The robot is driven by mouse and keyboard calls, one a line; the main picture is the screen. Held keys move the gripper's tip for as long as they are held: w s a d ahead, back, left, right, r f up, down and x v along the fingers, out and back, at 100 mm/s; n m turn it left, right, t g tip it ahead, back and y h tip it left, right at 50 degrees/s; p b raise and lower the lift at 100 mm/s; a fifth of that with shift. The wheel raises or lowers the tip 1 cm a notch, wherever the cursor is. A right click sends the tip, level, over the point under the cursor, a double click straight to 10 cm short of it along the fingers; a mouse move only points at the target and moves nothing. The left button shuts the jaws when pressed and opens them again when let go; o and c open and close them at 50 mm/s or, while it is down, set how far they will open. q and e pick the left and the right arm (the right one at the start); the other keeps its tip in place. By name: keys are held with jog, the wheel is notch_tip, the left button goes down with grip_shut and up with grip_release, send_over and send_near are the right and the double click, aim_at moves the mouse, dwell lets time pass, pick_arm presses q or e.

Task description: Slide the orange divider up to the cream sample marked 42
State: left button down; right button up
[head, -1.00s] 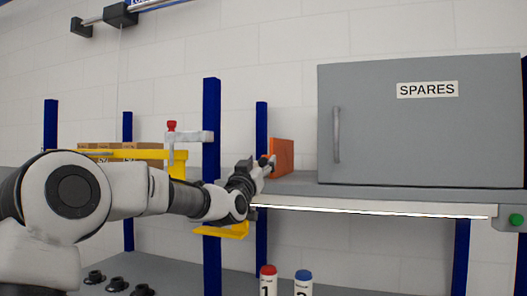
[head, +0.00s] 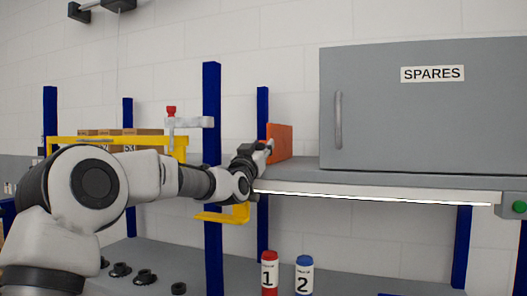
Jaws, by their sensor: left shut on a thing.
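The orange divider (head: 283,142) stands upright on the grey shelf, just left of the grey SPARES cabinet. My left gripper (head: 264,150) reaches in from the left and is shut on the divider at its left side. The fingertips are small in the picture and partly merge with the divider. No cream sample marked 42 can be made out. My right gripper is not in view.
The SPARES cabinet (head: 420,110) stands on the shelf (head: 300,179) at the right. Blue posts (head: 212,100) and a yellow frame (head: 60,140) with boxes (head: 120,132) are at the left. Red bottle 1 (head: 269,275) and blue bottle 2 (head: 304,279) stand below.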

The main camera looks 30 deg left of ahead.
pick_arm(q)
jog(key=c, duration=1)
grip_release()
jog(key=shift+r, duration=0.1)
jog(key=shift+o, duration=0.8)
jog(key=shift+w+a+f, duration=0.1)
jog(key=shift+w+f, duration=0.1)
jog(key=shift+w, duration=0.05)
jog(key=v, duration=0.7)
jog(key=shift+s, duration=0.25)
jog(key=shift+w+f, duration=0.1)
jog(key=shift+w, duration=0.05)
